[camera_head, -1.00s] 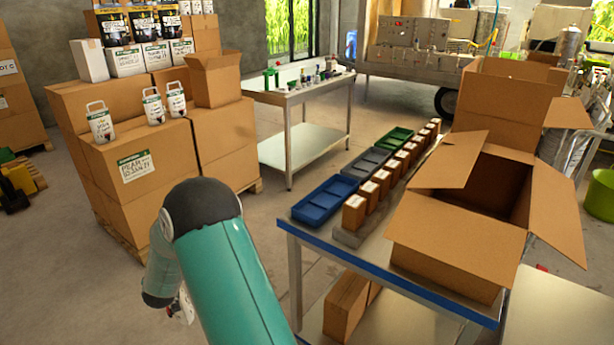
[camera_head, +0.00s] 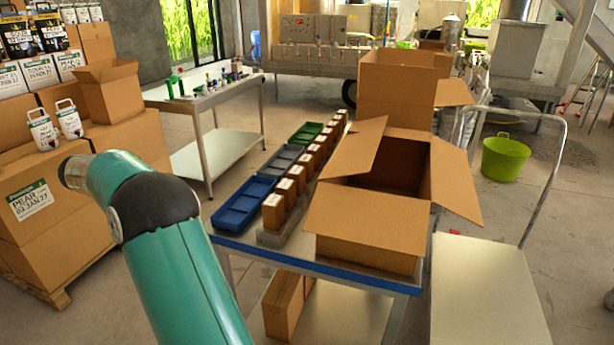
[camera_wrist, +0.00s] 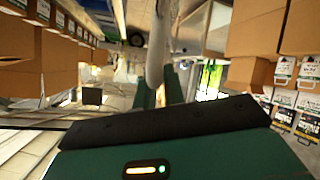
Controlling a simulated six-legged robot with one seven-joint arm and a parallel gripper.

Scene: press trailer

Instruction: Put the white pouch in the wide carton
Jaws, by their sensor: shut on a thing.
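The wide carton (camera_head: 365,225) stands on the blue-edged table in the head view, its flaps spread open; its inside is dark and looks empty as far as I can see. In the wrist view my gripper (camera_wrist: 160,88) is shut on a pale, narrow thing, which I take to be the white pouch (camera_wrist: 160,45), seen edge-on. The head view shows my arm but not my gripper or the held pouch, so their distance from the carton cannot be told.
A taller open carton (camera_head: 395,95) stands behind the wide one. Blue, grey and green trays (camera_head: 242,204) and a row of small boxes (camera_head: 274,212) lie left of it. Other white pouches (camera_head: 42,130) stand on stacked boxes at left. A trolley (camera_head: 485,290) stands at right.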

